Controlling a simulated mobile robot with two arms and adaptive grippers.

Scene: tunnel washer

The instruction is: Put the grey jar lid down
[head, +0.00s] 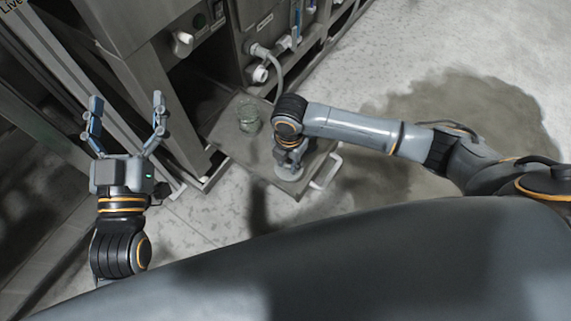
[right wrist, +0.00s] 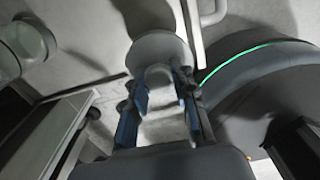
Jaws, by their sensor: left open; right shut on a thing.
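The grey jar lid (head: 288,173) is a round grey disc near the right front corner of a small grey cart top (head: 232,141). It also shows in the right wrist view (right wrist: 158,48), between and just beyond the fingertips. My right gripper (head: 290,158) is shut on the lid and points down at the cart top, partly hidden by its own wrist. I cannot tell whether the lid touches the surface. My left gripper (head: 128,99) is open, empty and raised at the left, away from the cart. A clear glass jar (head: 249,118) stands on the cart top, left of the lid.
A white handle (head: 326,171) sticks out from the cart's right side. Steel machine panels with knobs and a hose (head: 279,75) stand behind the cart. A metal frame runs along the left. The floor at the right is open, with a dark wet-looking patch (head: 465,105).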

